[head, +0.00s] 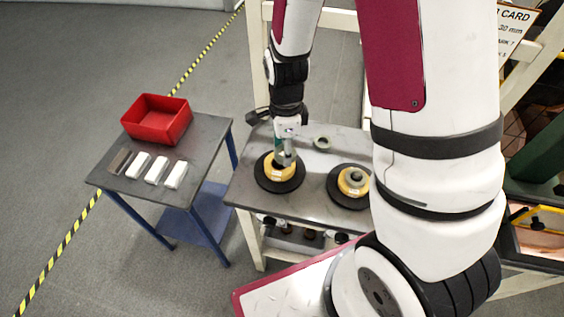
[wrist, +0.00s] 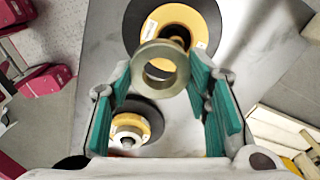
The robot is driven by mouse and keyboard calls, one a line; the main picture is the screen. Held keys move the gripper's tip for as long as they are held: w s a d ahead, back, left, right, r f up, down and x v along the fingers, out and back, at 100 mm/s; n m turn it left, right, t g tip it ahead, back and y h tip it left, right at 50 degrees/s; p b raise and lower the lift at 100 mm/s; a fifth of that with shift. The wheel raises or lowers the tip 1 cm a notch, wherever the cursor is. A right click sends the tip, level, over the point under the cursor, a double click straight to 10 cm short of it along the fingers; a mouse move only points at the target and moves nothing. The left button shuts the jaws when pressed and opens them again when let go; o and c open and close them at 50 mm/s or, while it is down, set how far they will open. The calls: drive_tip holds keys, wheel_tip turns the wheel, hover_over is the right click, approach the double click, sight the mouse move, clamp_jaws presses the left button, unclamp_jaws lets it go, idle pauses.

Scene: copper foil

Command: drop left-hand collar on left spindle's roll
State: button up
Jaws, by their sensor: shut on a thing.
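My gripper (head: 286,158) is over the left spindle's yellow roll (head: 270,169), which lies on a black disc. In the wrist view my gripper (wrist: 161,72) is shut on a dull brass-grey collar (wrist: 160,90), with a green pad on each side. Behind the collar are the left roll (wrist: 198,27) and its dark spindle tip (wrist: 181,33); the spindle is partly hidden. The collar appears offset from the spindle tip in this view; its height above it is unclear.
Another loose ring (head: 321,143) lies on the grey table (head: 305,200) behind the rolls. At the left, a small side table (head: 203,150) carries a red bin (head: 157,119), several white blocks (head: 156,169) and a dark block (head: 120,161).

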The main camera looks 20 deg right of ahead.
sight(279, 147)
drive_tip(key=s+r+p, duration=0.2)
drive_tip(key=s+p, duration=0.2)
drive_tip(key=s, duration=1)
drive_tip(key=w+b, duration=0.1)
drive_tip(key=w, duration=0.4)
drive_tip(key=w+f+b, duration=0.1)
drive_tip(key=w, duration=0.4)
drive_tip(key=w+b, duration=0.1)
drive_tip(key=w, duration=0.4)
drive_tip(key=shift+w+a+f, duration=0.2)
drive_tip(key=shift+w+a, duration=0.15)
drive_tip(key=shift+w, duration=0.05)
drive_tip(key=shift+w+f, duration=0.1)
drive_tip(key=shift+w, duration=0.05)
drive_tip(key=shift+f+p, duration=0.4)
drive_tip(key=shift+f, duration=1.3)
drive_tip(key=shift+f, duration=0.35)
drive_tip(key=shift+f, duration=0.25)
